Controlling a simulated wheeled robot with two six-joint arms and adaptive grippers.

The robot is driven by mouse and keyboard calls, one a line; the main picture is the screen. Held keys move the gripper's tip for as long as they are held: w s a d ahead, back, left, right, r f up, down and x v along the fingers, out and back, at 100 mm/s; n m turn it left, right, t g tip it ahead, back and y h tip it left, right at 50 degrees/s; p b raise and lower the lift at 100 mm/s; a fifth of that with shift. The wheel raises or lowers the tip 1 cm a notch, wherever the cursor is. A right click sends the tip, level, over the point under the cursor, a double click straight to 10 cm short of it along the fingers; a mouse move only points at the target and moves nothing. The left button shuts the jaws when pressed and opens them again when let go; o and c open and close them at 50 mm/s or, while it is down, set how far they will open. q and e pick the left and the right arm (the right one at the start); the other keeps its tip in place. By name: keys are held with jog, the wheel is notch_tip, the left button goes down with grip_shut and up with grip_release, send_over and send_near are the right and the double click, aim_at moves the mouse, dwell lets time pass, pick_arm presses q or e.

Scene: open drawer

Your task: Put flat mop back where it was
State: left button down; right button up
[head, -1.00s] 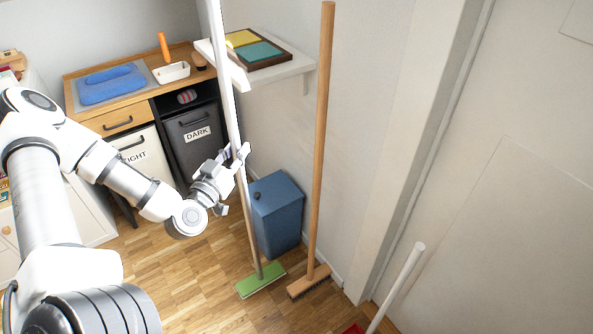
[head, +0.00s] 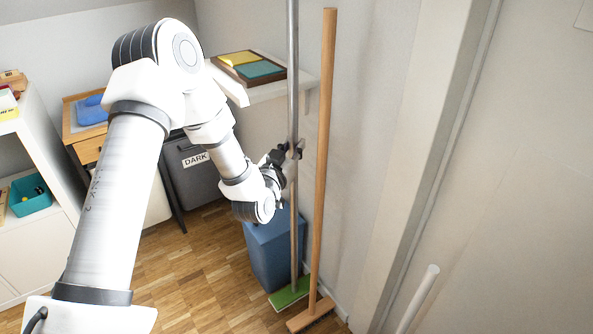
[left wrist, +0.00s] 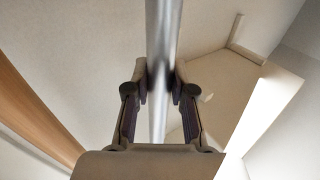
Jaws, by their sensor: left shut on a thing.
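The flat mop has a long pale metal pole (head: 293,85) and a green flat head (head: 290,293). It stands nearly upright in the head view, its head low by the floor beside the blue bin. My left gripper (head: 290,152) is shut on the pole partway up. In the left wrist view the pole (left wrist: 163,40) runs between the two fingers of the left gripper (left wrist: 160,88). Whether the mop head touches the floor is hard to tell. My right gripper is not in view.
A wooden broom (head: 323,150) stands just right of the mop, close to the wall. A blue bin (head: 270,250) is behind the mop. A white shelf (head: 238,92) with a colored tray sits above. A white pole (head: 418,300) stands at the lower right.

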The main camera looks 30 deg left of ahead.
aim_at(297, 168)
pick_arm(q)
jog(key=shift+w+d, duration=0.15)
jog(key=shift+w, duration=0.2)
notch_tip(297, 168, down, 7)
jog(key=b, duration=0.2)
jog(key=shift+w+b, duration=0.1)
jog(key=shift+b, duration=0.3)
jog(key=c, duration=1)
grip_release()
